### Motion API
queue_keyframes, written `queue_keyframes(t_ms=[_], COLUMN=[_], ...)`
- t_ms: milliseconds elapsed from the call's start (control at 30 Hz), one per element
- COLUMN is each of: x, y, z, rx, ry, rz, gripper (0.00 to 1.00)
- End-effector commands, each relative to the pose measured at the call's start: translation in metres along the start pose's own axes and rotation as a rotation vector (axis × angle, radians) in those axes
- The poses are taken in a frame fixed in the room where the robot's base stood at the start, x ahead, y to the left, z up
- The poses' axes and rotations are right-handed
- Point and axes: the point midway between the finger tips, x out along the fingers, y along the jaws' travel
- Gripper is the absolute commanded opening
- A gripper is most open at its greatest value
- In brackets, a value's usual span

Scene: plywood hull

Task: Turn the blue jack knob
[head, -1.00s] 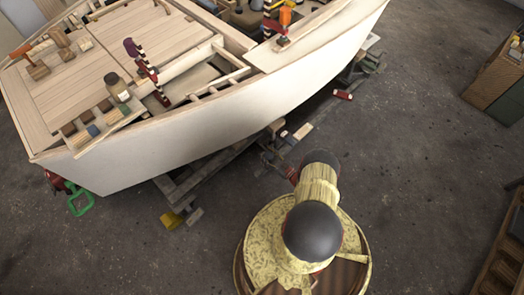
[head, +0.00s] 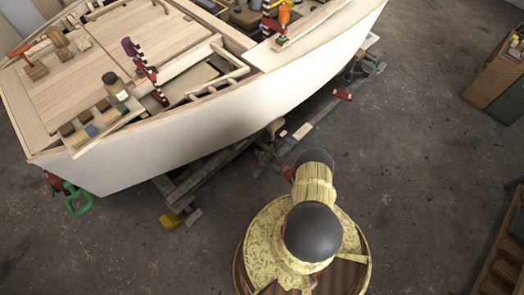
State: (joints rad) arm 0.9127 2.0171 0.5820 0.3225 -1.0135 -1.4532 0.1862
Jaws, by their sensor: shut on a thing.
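My arm reaches from the bottom middle of the head view toward the underside of the white hull (head: 190,122). My gripper (head: 266,158) shows small and dark beyond the arm's far end, low beside the hull's supports. It is shut at the jack's place there. The blue jack knob cannot be made out; it is hidden by the jaws, the arm and the shadow under the hull.
A grey timber (head: 197,178) runs under the hull, with a yellow block (head: 170,221) at its near end. A wooden cabinet (head: 492,80) stands at the right.

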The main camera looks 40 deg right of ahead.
Motion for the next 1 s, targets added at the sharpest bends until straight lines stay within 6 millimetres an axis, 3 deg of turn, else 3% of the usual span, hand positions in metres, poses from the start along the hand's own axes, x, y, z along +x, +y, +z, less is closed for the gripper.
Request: queue_keyframes(t_ms=[400, 1000], x=[-0.0003, -0.0001], y=[-0.0002, 0.0029], z=[0.0002, 0.0007], rx=[0.000, 0.002], ry=[0.000, -0.002], rz=[0.000, 0.087], gripper=[0.07, 0.05])
